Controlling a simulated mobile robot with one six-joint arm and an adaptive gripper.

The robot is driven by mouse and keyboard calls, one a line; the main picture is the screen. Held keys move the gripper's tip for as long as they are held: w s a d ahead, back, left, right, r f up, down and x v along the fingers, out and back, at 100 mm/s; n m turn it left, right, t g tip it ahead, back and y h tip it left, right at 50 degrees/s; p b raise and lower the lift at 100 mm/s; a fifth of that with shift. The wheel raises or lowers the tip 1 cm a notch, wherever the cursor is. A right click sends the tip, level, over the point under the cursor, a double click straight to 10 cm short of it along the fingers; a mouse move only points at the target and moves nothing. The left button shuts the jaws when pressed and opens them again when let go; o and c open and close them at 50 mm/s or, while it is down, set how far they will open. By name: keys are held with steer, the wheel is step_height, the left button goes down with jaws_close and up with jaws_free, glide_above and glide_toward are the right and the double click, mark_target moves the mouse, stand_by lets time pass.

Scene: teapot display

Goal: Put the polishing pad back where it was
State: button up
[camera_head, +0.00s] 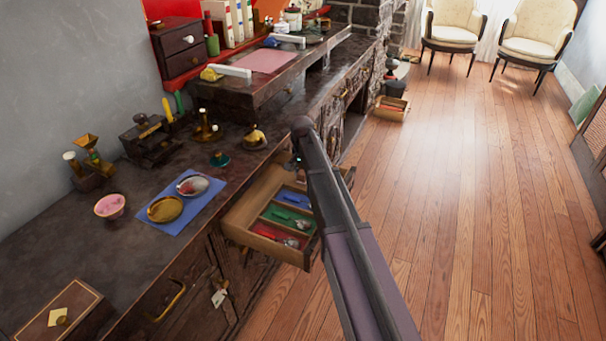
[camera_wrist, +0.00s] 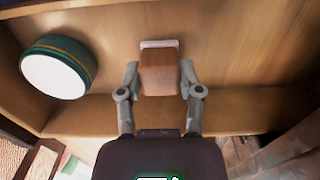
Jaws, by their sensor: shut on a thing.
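The polishing pad (camera_wrist: 160,82), a wooden block with a pale strip at its far end, is between the two fingers of my gripper (camera_wrist: 160,68) in the wrist view. The fingers are shut on its sides. It is over or in a bare wooden compartment (camera_wrist: 235,55); I cannot tell whether it touches the floor. In the head view an open drawer (camera_head: 239,230) stands out from the dark bench, and my arm covers its far part. The pad and my fingertips are hidden there.
A round tin (camera_wrist: 55,75) with a white face and green side is left of the pad. The drawer has blue (camera_head: 291,199), green (camera_head: 280,218) and red (camera_head: 268,233) lined compartments with small items. The bench top holds brass pieces and a blue cloth (camera_head: 188,219). Floor on the right is clear.

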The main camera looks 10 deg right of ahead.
mark_target(302, 172)
steer(key=o, duration=1)
steer(key=shift+f, duration=0.1)
step_height(302, 172, up, 12)
steer(key=p, duration=1.2)
steer(key=shift+r, duration=0.2)
steer(key=s+n, duration=0.2)
steer(key=s, duration=0.7)
steer(key=s+n, duration=0.2)
steer(key=s, duration=0.8)
steer(key=s+n, duration=0.3)
steer(key=s, duration=0.7)
steer(key=shift+d, duration=0.2)
